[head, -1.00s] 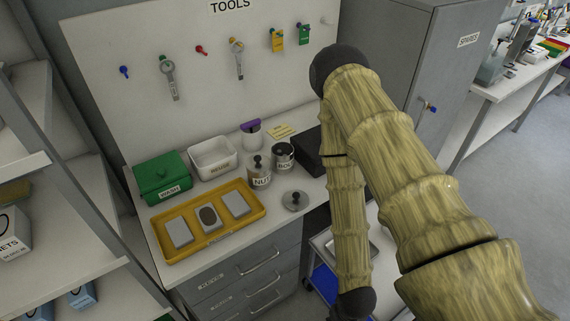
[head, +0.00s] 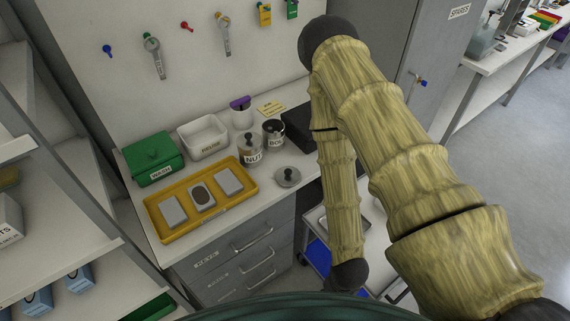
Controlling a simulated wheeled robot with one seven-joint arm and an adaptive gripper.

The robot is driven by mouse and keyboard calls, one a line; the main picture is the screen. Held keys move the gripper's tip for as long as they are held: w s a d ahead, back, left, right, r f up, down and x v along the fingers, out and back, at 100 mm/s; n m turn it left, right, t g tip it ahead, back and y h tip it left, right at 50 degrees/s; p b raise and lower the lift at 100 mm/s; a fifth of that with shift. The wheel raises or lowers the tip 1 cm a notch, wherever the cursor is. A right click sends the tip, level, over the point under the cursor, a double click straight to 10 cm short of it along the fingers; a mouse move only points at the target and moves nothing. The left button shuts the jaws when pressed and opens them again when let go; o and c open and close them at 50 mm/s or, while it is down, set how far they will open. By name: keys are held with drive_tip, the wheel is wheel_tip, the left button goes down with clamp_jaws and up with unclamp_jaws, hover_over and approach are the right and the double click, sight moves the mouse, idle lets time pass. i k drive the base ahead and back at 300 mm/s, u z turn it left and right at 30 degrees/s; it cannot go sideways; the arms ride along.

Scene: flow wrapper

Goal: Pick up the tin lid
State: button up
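The tin lid (head: 287,177), a round grey metal disc with a dark knob, lies on the white worktop near its front right edge. Behind it stand the tin marked NUT (head: 251,153), with a knobbed lid on it, and a dark-topped tin marked BOL (head: 273,133), whose label is partly cut off. My arm crosses the right half of the head view, bent with its elbow at the top and its forearm hanging down right of the lid. My gripper is not visible in this view.
A yellow tray (head: 157,207) with grey blocks lies left of the lid. A green WASH box (head: 150,173) and a white REUSE bin (head: 222,143) stand behind it. A black box (head: 297,127) sits behind the lid. Grey drawers (head: 240,252) are below.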

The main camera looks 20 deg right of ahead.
sight(286, 176)
drive_tip(key=z, duration=1.85)
drive_tip(key=k, duration=1.15)
drive_tip(key=u, duration=1.3)
drive_tip(key=i, duration=1)
drive_tip(key=z, duration=0.05)
